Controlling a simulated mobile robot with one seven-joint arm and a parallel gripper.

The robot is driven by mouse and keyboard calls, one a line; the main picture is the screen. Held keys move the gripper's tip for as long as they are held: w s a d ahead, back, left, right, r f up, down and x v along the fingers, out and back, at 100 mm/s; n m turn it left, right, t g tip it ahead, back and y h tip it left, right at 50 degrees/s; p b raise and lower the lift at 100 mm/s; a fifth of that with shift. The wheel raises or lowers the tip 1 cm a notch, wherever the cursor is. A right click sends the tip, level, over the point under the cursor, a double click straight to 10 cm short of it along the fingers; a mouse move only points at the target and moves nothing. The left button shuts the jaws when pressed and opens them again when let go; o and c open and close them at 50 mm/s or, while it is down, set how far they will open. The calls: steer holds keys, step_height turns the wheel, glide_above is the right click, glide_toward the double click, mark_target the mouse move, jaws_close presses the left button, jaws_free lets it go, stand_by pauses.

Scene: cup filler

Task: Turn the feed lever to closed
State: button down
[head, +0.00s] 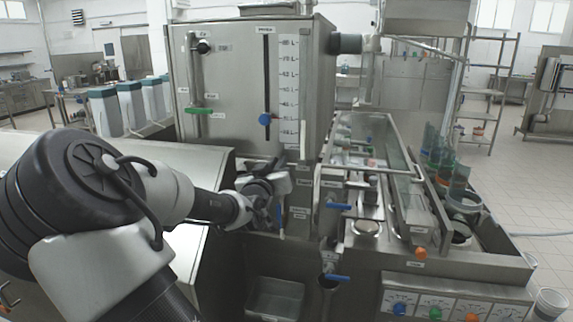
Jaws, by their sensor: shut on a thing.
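The cup filler is a steel machine, and my gripper (276,203) is at its front, below the tank and left of the channel. My gripper is shut on a lever, which I take to be the feed lever. Only a thin, pale blue end of this lever (281,223) shows, pointing down below the fingers. The fingers and wrist hide its pivot and most of its length. The small labels beside it are too small to read, so its open or closed mark cannot be told.
The tank (225,90) has a green lever (198,110) and a blue slider knob (265,119). A glass-sided channel (385,160) lies right.

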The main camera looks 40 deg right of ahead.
steer(key=w+a+f+n, duration=0.1)
steer(key=w+f+n, duration=0.1)
steer(key=n, duration=0.5)
steer(key=w+a+f+n+b, duration=0.1)
steer(key=w+a+f+n, duration=0.1)
steer(key=f+n, duration=0.3)
steer(key=shift+w+a+n, duration=0.15)
steer(key=shift+a+n, duration=0.15)
steer(key=shift+n, duration=1.3)
steer(key=shift+f, duration=0.1)
steer(key=c, duration=1.8)
jaws_free()
steer(key=b+v, duration=0.1)
steer(key=v, duration=1.6)
steer(key=shift+a, duration=0.2)
